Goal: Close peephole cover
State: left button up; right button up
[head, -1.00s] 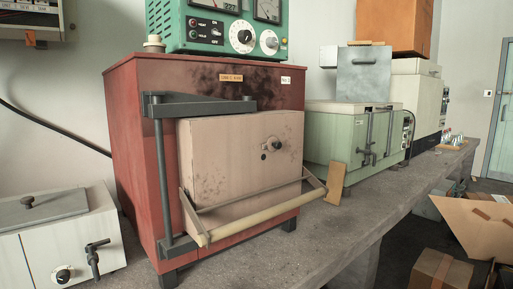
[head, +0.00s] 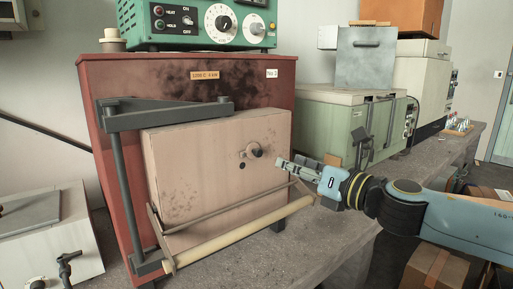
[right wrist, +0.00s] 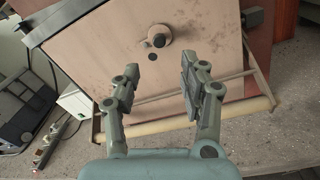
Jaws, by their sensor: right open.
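The pale pink furnace door (head: 200,185) stands in the front of a red furnace (head: 115,85). The small round peephole cover (head: 254,150), with a dark knob, is on the door's right half. A small dark round spot (head: 242,166), which looks like the peephole, shows just below and left of it. In the right wrist view the cover (right wrist: 160,35) and the dark spot (right wrist: 147,44) lie beyond my fingertips. My right gripper (head: 290,165) is open and empty, to the right of the cover and slightly lower, apart from it. My left gripper is not in view.
A pale handle bar (head: 240,234) runs across the door's lower front, below my right gripper. A dark hinge arm (head: 165,115) is at the door's upper left. A green box (head: 335,120) stands behind on the bench. Space before the cover looks clear.

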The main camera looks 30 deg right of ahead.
aim_at(260, 154)
jog(key=w+p, duration=0.2)
jog(key=w, duration=0.1)
jog(key=w+a+p, duration=0.1)
jog(key=w+p, duration=0.1)
jog(key=w, duration=0.1)
jog(key=w+p, duration=0.2)
jog(key=w, duration=0.1)
jog(key=shift+a+p, duration=0.15)
jog(key=shift+p, duration=0.15)
jog(key=shift+w, duration=0.45)
grip_shut()
